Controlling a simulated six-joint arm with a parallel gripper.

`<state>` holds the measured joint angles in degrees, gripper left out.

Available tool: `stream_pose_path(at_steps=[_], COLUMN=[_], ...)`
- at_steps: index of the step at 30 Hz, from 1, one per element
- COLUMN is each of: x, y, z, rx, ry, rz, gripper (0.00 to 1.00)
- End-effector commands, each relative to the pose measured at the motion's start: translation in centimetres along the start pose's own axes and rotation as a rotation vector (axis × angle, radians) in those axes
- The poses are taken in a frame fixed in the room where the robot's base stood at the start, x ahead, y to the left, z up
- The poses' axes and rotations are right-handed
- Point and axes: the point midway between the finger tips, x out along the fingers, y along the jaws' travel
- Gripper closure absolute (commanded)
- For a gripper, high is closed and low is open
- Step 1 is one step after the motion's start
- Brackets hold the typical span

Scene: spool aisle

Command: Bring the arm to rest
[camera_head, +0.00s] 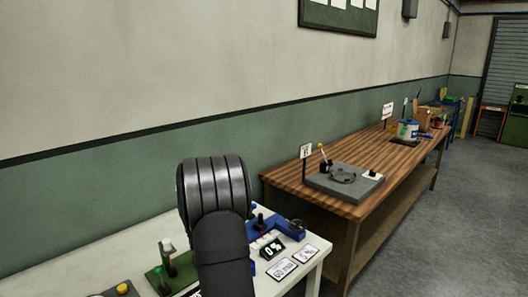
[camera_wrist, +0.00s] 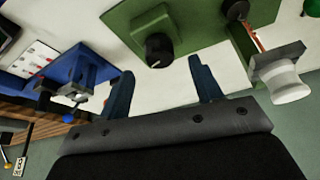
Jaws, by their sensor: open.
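My arm rises in the lower middle of the head view, over the white table (camera_head: 120,248); its black links hide part of the table, and the gripper does not show there. In the wrist view my gripper (camera_wrist: 162,80) is open, its two dark blue fingers apart with nothing between them. Beyond the fingers is a green fixture (camera_wrist: 190,25) with a black knob (camera_wrist: 159,49). A blue fixture (camera_wrist: 68,75) is to the left of the fingers. A white spool-like cylinder (camera_wrist: 286,82) is to the right.
A wooden bench (camera_head: 300,185) runs along the wall at right, with a grey plate (camera_head: 345,183) on its near end. A blue device (camera_head: 285,228) and small cards (camera_head: 282,268) are on the white table, right of my arm. The grey floor (camera_head: 455,220) at right is clear.

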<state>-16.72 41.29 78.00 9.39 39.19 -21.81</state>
Motion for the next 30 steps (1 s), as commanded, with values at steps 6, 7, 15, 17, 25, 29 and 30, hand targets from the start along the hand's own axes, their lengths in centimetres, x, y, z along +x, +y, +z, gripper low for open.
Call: stream_pose_path(at_steps=[6,7,15,17,25,29,30], x=[-2.7,-2.9,-3.6,-3.6,-3.5,-4.2,-4.7], y=[0.0,0.0,0.0,0.0,0.0,-0.1,-0.2], z=[0.0,0.0,0.1,0.1,0.1,0.3,0.6], rx=[0.002,0.002,0.002,0.002,0.002,-0.002,-0.006], ry=[0.000,-0.001,-0.003,-0.003,-0.002,0.000,0.000], rz=[0.001,0.001,0.000,0.000,0.000,-0.001,-0.003], gripper=[0.41,0.41,0.41,0.41,0.01,0.00,0.00])
